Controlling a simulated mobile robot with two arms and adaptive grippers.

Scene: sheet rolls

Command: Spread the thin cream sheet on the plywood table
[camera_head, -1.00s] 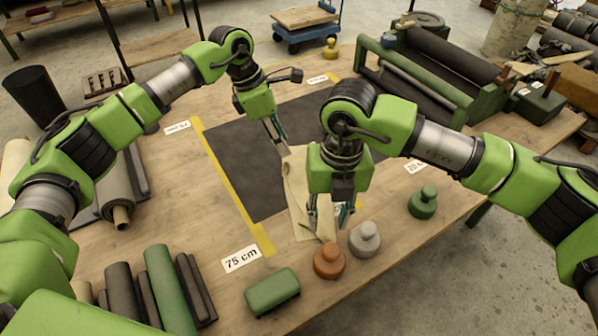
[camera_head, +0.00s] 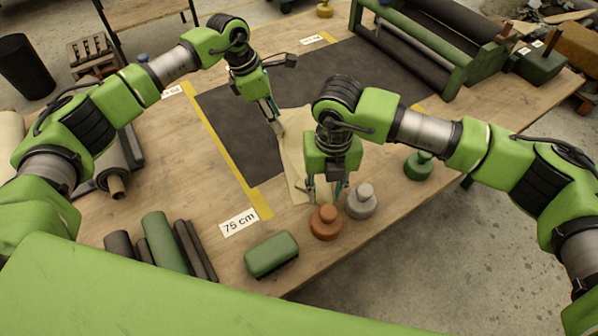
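The thin cream sheet (camera_head: 291,162) lies as a narrow, creased strip on the plywood table (camera_head: 150,200), partly over the dark rectangle (camera_head: 235,130). Its right side is partly hidden by my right gripper. My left gripper (camera_head: 277,128) points down at the sheet's far left part, its fingers close together; whether they pinch the sheet is unclear. My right gripper (camera_head: 326,195) points down at the sheet's near right edge, just behind the orange weight, with its two fingers apart.
An orange weight (camera_head: 326,223), a grey weight (camera_head: 361,202) and a green weight (camera_head: 419,166) stand near the front edge. A green block (camera_head: 271,255) and several rolls (camera_head: 165,243) lie at the front left. A green roller machine (camera_head: 410,60) stands at the back right.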

